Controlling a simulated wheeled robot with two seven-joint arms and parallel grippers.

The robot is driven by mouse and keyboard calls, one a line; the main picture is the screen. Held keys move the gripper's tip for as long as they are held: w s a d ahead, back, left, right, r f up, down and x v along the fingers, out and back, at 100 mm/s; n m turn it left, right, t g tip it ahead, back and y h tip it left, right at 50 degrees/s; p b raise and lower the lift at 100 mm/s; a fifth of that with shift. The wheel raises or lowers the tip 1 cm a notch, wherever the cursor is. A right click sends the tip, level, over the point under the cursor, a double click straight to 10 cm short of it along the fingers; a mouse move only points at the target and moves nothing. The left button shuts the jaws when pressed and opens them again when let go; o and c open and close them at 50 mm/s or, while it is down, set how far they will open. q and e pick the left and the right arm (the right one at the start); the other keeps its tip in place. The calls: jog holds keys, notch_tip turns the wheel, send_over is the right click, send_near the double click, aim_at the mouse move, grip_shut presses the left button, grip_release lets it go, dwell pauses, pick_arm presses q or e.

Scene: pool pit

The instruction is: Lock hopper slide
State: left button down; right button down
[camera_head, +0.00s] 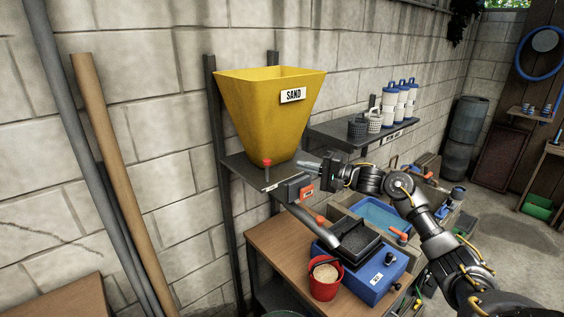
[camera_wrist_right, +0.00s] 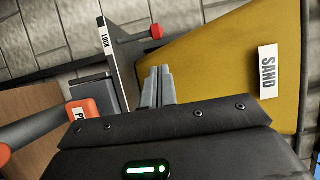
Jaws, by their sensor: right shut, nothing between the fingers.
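The yellow hopper (camera_head: 268,108), labelled SAND, sits on a dark shelf bracket; it fills the right of the wrist view (camera_wrist_right: 225,75). A red-knobbed pin (camera_head: 267,162) stands at the front of the bracket. In the wrist view the red knob (camera_wrist_right: 154,31) sticks out beside a plate labelled LOCK (camera_wrist_right: 105,42). Below is a grey slide block with an orange label (camera_head: 306,190), its text partly hidden in the wrist view (camera_wrist_right: 82,110). My right gripper (camera_head: 302,161) is shut and empty, close to the hopper's base and right of the knob; its fingertips (camera_wrist_right: 160,70) appear apart from the knob. My left gripper is not seen.
A grey bar with an orange end (camera_head: 320,219) slopes below the slide. A red bucket of sand (camera_head: 325,280) and a blue box (camera_head: 367,276) stand on the wooden bench (camera_head: 272,242). A wall shelf (camera_head: 345,138) holds baskets and white-blue canisters.

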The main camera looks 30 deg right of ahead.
aim_at(267, 171)
jog(key=p+x, duration=0.3)
jog(key=x, duration=0.5)
jog(key=shift+w+a+r+p, duration=0.15)
jog(key=shift+w+a+p, duration=0.05)
jog(key=shift+w+p, duration=0.1)
jog(key=shift+w+a, duration=0.35)
jog(key=shift+w, duration=0.1)
